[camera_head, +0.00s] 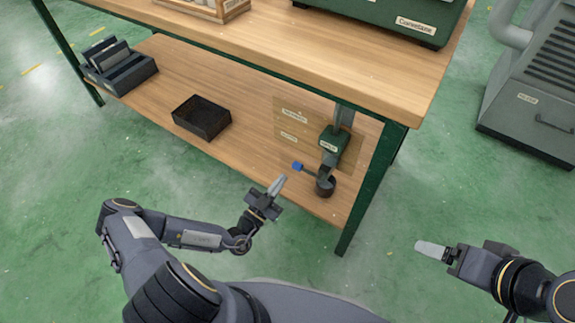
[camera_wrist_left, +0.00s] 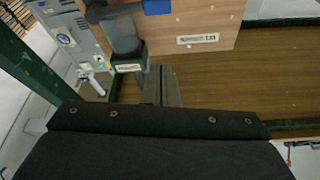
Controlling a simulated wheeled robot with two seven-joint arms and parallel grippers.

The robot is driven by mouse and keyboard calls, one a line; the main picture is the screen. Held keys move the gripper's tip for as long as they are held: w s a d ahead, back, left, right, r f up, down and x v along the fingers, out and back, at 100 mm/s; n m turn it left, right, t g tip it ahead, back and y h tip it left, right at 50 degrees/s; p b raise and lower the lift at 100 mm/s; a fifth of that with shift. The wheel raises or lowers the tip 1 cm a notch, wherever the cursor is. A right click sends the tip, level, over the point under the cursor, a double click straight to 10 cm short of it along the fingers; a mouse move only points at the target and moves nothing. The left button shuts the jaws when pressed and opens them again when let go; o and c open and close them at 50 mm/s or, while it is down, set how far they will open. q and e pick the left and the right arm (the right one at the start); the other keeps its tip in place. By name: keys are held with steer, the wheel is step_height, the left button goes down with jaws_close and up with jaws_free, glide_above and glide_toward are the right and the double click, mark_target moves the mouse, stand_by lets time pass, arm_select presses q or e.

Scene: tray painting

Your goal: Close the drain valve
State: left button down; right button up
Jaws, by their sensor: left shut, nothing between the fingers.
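The drain valve's green body (camera_head: 333,143) is mounted at the right end of the lower shelf, in front of a wooden panel. Its lever with a blue tip (camera_head: 298,166) sticks out to the left and slightly up. In the left wrist view the gripper's fingers (camera_wrist_left: 161,85) point toward the valve, and the blue tip (camera_wrist_left: 157,6) shows at the top edge. My right gripper (camera_head: 432,248) is off to the right over the floor; its finger gap cannot be seen.
A black open bin (camera_head: 201,117) and a dark rack (camera_head: 118,66) stand on the lower shelf (camera_head: 240,140). A green table leg (camera_head: 362,190) stands right of the valve. The tabletop overhangs the shelf. A grey machine (camera_head: 530,100) stands at right.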

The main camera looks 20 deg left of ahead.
arm_select(q)
steer(key=shift+v, duration=1.15)
steer(key=shift+d, duration=0.15)
steer(key=s+d+r+m+g+h, duration=0.1)
steer(key=s+r+m+g+h, duration=0.35)
steer(key=m, duration=0.75)
steer(key=s+d+r+m+g+h, duration=0.1)
steer(key=s+r+m+g, duration=0.1)
steer(key=r+m+g, duration=0.75)
steer(key=s+d+r+m+g+h, duration=0.25)
steer(key=m+g, duration=0.25)
steer(key=m, duration=1)
steer(key=s+a+r+m+t+y, duration=0.2)
steer(key=s+a+r+m+y, duration=0.3)
steer(key=m, duration=0.8)
steer(key=s+a+r+m+t+y, duration=0.35)
steer(key=s+r+m+y, duration=0.35)
steer(key=m, duration=0.7)
step_height(320, 180, up, 31)
steer(key=p, duration=3.2)
steer(key=shift+s+a+g+y, duration=0.15)
steer(key=shift+s+g+y, duration=0.1)
steer(key=shift+g+y, duration=0.2)
